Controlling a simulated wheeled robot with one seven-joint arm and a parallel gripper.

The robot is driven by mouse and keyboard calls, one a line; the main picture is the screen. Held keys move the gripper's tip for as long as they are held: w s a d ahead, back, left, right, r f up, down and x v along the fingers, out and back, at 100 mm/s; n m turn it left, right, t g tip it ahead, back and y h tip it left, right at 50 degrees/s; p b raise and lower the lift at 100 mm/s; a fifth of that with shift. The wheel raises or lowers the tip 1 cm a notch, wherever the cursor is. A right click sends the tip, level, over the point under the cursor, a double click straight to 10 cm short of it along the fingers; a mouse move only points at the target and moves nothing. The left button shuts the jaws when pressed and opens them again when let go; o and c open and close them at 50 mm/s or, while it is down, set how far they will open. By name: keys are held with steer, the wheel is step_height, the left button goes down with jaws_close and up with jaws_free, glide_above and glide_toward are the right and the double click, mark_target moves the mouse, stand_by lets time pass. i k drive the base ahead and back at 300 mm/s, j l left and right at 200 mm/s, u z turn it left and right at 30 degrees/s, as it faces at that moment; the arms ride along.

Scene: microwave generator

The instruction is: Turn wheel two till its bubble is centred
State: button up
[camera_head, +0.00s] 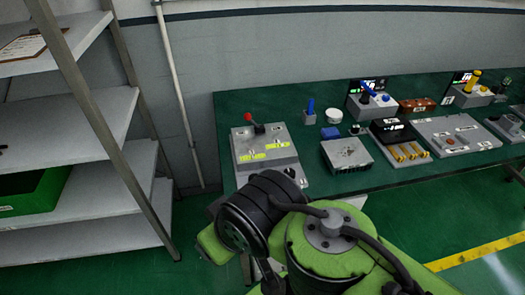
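Several control boxes stand on the green table, but I cannot tell which one carries wheel two, and no bubble can be made out at this size. A flat grey panel (430,130) with small round parts and white labels lies at the right. Another grey unit (505,128) with a dark round top sits at the right edge. My green and black arm fills the lower middle, in front of the table's near left part. My gripper's fingers do not show.
The green table (385,183) runs along the wall. On it are a grey panel (285,180) with a red-knobbed lever (250,121), a grey box (346,155), yellow cylinders (408,153) and a brown block (417,104). A metal shelf (60,125) with a green bin (35,190) stands left.

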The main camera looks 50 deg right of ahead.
mark_target(290, 172)
steer(key=z, duration=1.3)
